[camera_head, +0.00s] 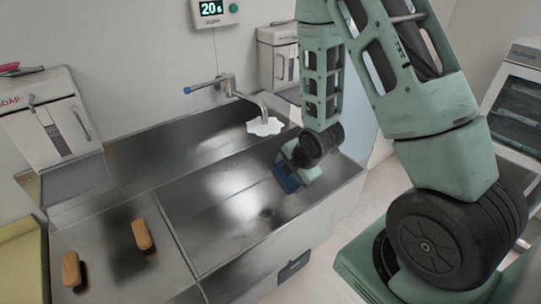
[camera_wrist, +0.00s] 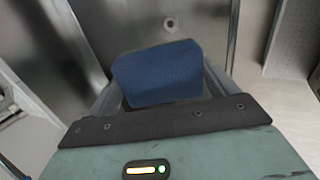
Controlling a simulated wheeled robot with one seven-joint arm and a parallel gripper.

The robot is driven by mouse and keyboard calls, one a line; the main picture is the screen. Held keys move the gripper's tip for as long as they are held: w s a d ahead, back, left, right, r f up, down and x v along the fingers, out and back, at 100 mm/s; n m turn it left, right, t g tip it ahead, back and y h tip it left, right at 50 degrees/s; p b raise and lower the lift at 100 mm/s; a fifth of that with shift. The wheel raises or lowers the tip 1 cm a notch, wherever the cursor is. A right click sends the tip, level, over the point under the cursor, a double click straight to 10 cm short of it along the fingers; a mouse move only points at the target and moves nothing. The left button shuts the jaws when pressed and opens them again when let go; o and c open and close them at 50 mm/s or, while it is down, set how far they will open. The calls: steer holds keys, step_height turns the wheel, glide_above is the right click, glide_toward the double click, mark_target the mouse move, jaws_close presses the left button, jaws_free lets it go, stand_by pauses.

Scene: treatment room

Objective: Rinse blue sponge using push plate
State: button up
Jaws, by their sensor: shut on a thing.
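The blue sponge (camera_head: 287,178) is in my gripper (camera_head: 297,169), above the right part of the steel sink basin (camera_head: 225,222). In the wrist view the sponge (camera_wrist: 158,74) sits between the two fingers, which are shut on its sides. A metal faucet (camera_head: 250,98) with a blue-tipped lever is on the back wall, left of the gripper. A white irregular patch (camera_head: 264,127) shows at its spout; I cannot tell whether it is water. A dark rectangular plate (camera_head: 293,267), possibly the push plate, is on the sink's front face, below and apart from the gripper.
Two brown brushes or blocks (camera_head: 141,235) lie on the left steel surface. A soap dispenser (camera_head: 50,122) and another dispenser (camera_head: 279,57) hang on the wall. A display (camera_head: 211,9) reads 20. A cabinet (camera_head: 518,100) stands right. The basin's middle is clear.

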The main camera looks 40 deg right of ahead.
mark_target(293, 178)
steer(key=shift+s+r+p, duration=0.4)
steer(key=shift+r+p, duration=0.1)
steer(key=shift+p, duration=1.1)
steer(key=shift+s+r+p, duration=0.15)
steer(key=shift+s+p, duration=0.05)
steer(key=shift+p, duration=0.6)
steer(key=s+r+p, duration=0.1)
steer(key=p, duration=0.1)
steer(key=shift+s+a+p, duration=0.1)
steer(key=shift+s+p, duration=0.2)
steer(key=shift+s, duration=0.05)
